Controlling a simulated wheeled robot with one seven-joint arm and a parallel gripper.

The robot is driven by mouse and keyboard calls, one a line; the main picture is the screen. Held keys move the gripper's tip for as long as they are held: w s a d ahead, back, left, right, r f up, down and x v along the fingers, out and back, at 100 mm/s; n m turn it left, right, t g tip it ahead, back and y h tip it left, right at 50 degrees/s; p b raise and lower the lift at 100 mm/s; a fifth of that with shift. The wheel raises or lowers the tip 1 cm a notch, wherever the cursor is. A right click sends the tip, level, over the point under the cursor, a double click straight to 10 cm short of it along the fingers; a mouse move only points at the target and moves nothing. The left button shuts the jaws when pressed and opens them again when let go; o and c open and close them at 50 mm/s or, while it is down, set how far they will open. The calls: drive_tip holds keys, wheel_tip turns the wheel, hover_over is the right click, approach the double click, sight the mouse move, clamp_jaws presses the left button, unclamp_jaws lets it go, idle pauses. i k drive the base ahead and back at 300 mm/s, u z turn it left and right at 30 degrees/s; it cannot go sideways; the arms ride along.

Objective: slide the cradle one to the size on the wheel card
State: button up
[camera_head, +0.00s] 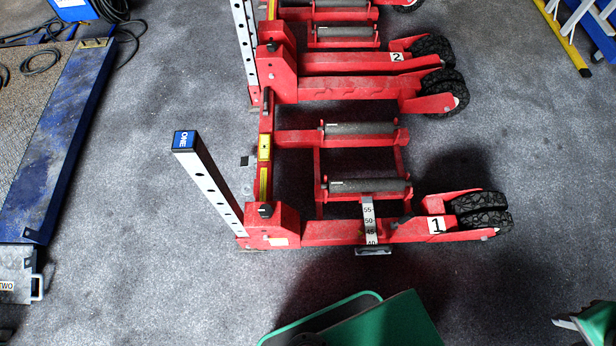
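Cradle one is a red frame (325,232) with a white plate marked 1 (437,225) near its black wheels (482,211). A white post (208,187) with a blue cap reading ONE leans at its left end. Two dark rollers, a front one (370,187) and a rear one (360,128), lie across it. A white scale strip (369,219) crosses the front bar, showing 55, 50, 45 and 40 from top to bottom. A dark handle (373,251) sits at its near end. I see no wheel card. I cannot make out my gripper.
A second red cradle marked 2 (397,56) stands behind cradle one. A blue-edged platform (60,150) lies at left, with black cables (113,12) at upper left. A yellow-legged item (565,40) stands at upper right. Green parts (385,325) show at the bottom. Grey floor is open at right.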

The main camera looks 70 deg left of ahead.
sight(372, 248)
drive_tip(key=u, duration=1.8)
drive_tip(key=i, duration=0.5)
drive_tip(key=k, duration=0.5)
drive_tip(key=z, duration=1.5)
drive_tip(key=k, duration=1.45)
drive_tip(key=u, duration=1.75)
drive_tip(key=i, duration=1)
drive_tip(key=u, duration=0.05)
